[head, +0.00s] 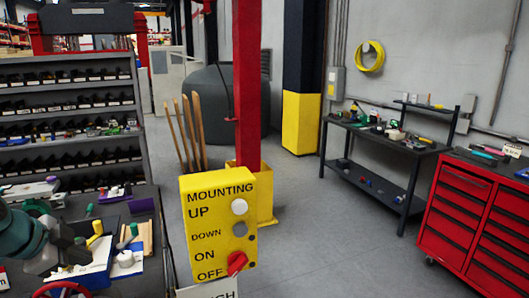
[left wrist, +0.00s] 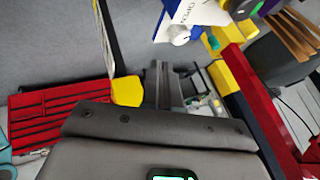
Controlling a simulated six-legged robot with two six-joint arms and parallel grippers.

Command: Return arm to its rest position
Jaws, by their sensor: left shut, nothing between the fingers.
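My left arm comes in at the left edge of the head view, with a teal wrist joint and a grey gripper (head: 52,260) over the cluttered workbench. In the left wrist view the dark fingers of this gripper (left wrist: 161,78) are together, with nothing between them. A yellow control box (head: 218,222) stands right of the gripper, apart from it. It reads MOUNTING UP, DOWN, ON, OFF and has a white button (head: 239,207), a grey button (head: 240,229) and a red knob (head: 237,262). My right gripper is not in view.
The workbench (head: 152,245) holds bins and small tools. A red post (head: 247,80) rises behind the control box. A dark shelf rack (head: 70,108) stands at the left. A black table (head: 375,138) and red tool cabinet (head: 480,215) stand at the right. The floor between is clear.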

